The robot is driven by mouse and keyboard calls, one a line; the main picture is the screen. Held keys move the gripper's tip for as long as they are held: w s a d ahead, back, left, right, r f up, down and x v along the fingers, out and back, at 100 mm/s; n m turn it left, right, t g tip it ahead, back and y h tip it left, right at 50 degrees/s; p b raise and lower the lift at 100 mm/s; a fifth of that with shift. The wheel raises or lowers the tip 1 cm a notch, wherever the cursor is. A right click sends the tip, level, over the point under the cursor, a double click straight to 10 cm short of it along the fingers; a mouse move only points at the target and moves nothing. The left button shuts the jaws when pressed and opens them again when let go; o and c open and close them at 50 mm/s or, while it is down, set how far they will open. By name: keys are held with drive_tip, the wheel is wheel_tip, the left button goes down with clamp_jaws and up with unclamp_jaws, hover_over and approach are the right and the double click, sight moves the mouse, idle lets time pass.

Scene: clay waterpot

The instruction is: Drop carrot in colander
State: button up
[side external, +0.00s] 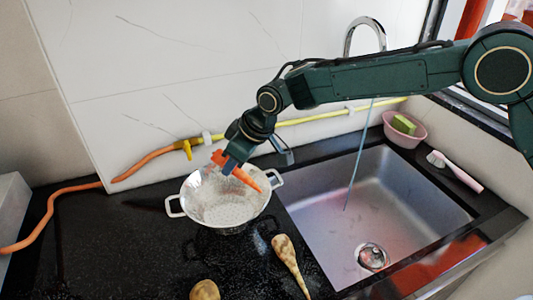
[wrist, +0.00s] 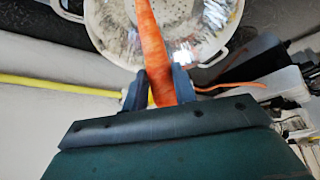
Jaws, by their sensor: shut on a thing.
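An orange carrot (side external: 243,178) is held in my gripper (side external: 228,165), above the white colander (side external: 198,214). The carrot slants down to the right over the colander's opening in the side view. In the wrist view the carrot (wrist: 153,50) stands between the two dark fingers of my gripper (wrist: 160,88), its length pointing away over the colander (wrist: 205,45). My gripper is shut on it. The colander has two loop handles and stands on the black counter, left of the sink. I see nothing inside it, though the carrot and gripper hide part of its far side.
A parsnip-like root (side external: 289,258) and a potato (side external: 204,290) lie in front of the colander. A yellow and orange hose (side external: 300,119) runs along the wall. A pink bowl (side external: 405,137) holds a sponge.

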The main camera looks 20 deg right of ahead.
drive_tip(key=shift+f, duration=0.4)
drive_tip(key=o, duration=1)
drive_tip(key=shift+o, duration=0.2)
drive_tip(key=shift+r, duration=0.1)
drive_tip(key=v, duration=1.3)
drive_tip(key=shift+r, duration=0.25)
drive_tip(key=shift+s+d, duration=0.1)
drive_tip(key=shift+d, duration=0.15)
